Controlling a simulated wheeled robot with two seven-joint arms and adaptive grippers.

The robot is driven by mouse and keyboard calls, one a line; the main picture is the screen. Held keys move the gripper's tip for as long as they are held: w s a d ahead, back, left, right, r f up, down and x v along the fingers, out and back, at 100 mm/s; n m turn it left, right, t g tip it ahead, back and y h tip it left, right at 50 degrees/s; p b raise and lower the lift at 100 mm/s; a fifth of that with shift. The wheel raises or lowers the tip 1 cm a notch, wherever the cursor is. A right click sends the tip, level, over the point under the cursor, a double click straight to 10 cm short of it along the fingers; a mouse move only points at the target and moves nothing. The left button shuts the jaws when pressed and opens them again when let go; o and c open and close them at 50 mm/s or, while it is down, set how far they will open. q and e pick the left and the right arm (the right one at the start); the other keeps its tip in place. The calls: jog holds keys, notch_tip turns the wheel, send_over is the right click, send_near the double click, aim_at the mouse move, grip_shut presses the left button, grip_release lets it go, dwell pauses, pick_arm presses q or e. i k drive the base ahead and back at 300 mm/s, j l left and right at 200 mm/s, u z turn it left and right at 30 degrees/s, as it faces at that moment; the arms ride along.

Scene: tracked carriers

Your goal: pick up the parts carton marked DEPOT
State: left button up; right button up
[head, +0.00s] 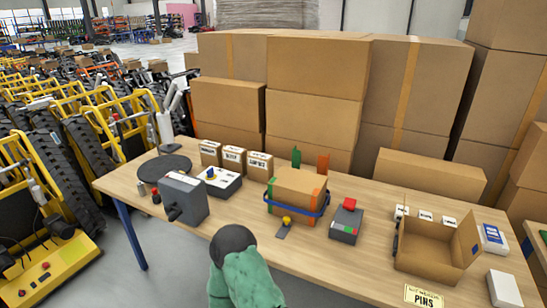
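Three small brown cartons with white labels stand in a row at the back left of the wooden table: a left one (210,157), a middle one (233,164) and a right one (259,172). Their printing is too small for me to read surely, so I cannot tell which is marked DEPOT. They stand upright, close together. Neither of my grippers can be made out. A green form with a dark rounded end (236,262) rises at the bottom centre; it may be part of my arm.
A PINS card (424,296) lies in front. Large cartons (315,95) are stacked behind.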

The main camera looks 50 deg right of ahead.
aim_at(234, 158)
jog(key=z, duration=1.35)
